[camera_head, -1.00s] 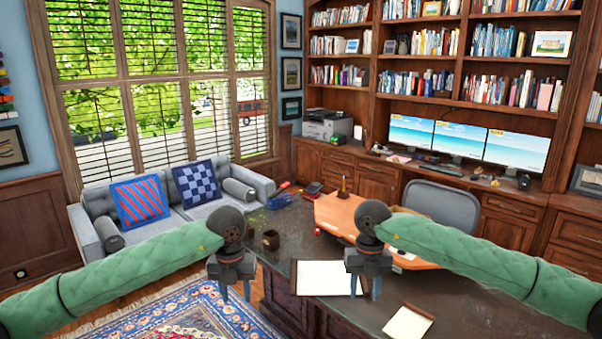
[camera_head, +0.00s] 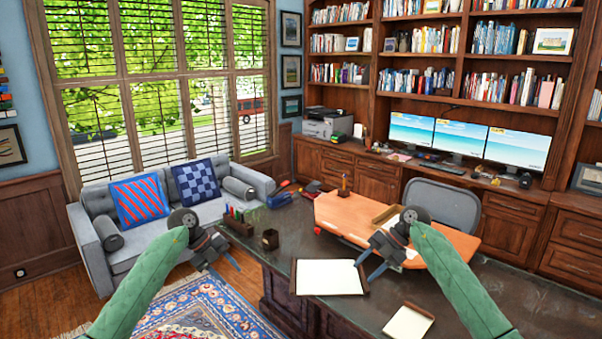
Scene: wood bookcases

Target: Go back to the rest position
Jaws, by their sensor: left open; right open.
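My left gripper (camera_head: 222,268) hangs in the air left of the dark desk, in front of the sofa and above the rug. Its fingers are apart and nothing is between them. My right gripper (camera_head: 368,268) is above the desk (camera_head: 465,300), over the right edge of a white paper pad (camera_head: 325,277) in the picture. Its fingers point down and left, apart and empty. I cannot tell how high it is above the pad. Both green arms come in from the bottom of the picture.
On the desk are a pen holder (camera_head: 238,222), a dark cup (camera_head: 270,239), a wooden desktop board (camera_head: 345,214) and a second pad (camera_head: 408,322). A grey chair (camera_head: 443,202) stands behind. A sofa (camera_head: 90,225) is at left; bookcases and monitors (camera_head: 461,138) line the back.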

